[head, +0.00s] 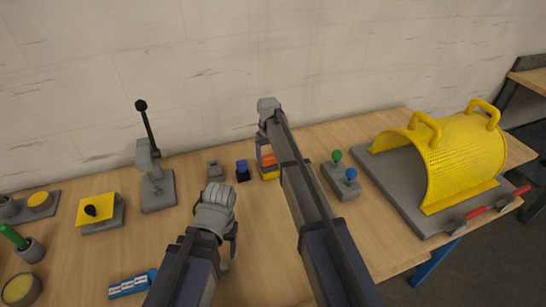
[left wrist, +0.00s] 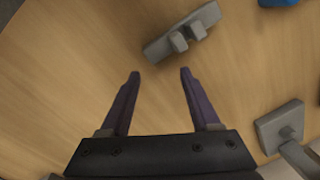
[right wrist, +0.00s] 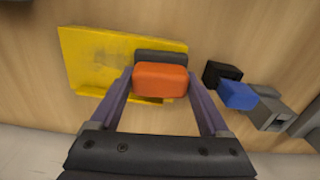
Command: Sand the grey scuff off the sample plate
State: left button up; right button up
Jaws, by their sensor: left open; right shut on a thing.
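The yellow sample plate (right wrist: 88,68) lies on the table in the right wrist view, with a faint grey smear (right wrist: 122,45) on it. In the head view my right arm hides most of the plate (head: 269,176). My right gripper (right wrist: 160,82) is shut on an orange block with a dark grey underside (right wrist: 160,80). The block is over the plate; I cannot tell whether it touches. In the head view the block (head: 267,160) shows below the right gripper (head: 264,150). My left gripper (left wrist: 160,76) is open and empty above the table, nearer me.
A grey two-post bracket (left wrist: 182,34) lies near the left gripper. A blue-and-black piece (head: 243,171) and a grey block (head: 215,171) stand left of the plate. A lever (head: 158,190) is further left. A two-knob box (head: 341,182) and yellow mesh guard (head: 455,160) are right.

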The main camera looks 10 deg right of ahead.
jog(key=shift+s+a, duration=0.2)
jog(key=shift+a, duration=0.5)
pick_arm(q)
jog(key=shift+r+p, duration=0.5)
jog(key=shift+p, duration=0.1)
pick_arm(e)
jog(key=shift+w+r, duration=0.1)
jog(key=shift+r, duration=0.4)
pick_arm(q)
notch_tip(320, 180, up, 5)
jog(key=p, duration=0.4)
jog(key=shift+p, duration=0.4)
pick_arm(e)
notch_tip(320, 180, up, 5)
jog(key=shift+f, duration=0.1)
notch_tip(320, 180, up, 3)
jog(key=p, duration=0.3)
pick_arm(q)
notch_tip(320, 180, up, 3)
jog(key=shift+f, duration=0.1)
